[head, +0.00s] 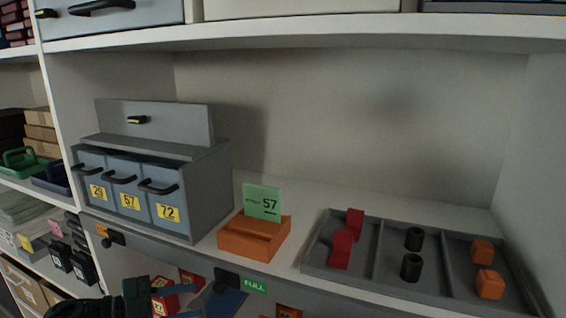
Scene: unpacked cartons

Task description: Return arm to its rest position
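My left gripper (198,300) comes in at the bottom left edge, dark and partly cut off by the frame. Its two bluish fingers look spread apart, with no object clearly held between them. Red boxes (165,302), one marked 27, show around and behind the fingers, below the shelf front. My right gripper is out of view.
On the shelf stand a grey cabinet (209,190) with drawers marked 29, 57 and 72, an orange holder (262,246) with a green 57 card (262,203), and a divided grey tray (378,262) of red, black and orange pieces. A green FULL label (255,286) marks the shelf front.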

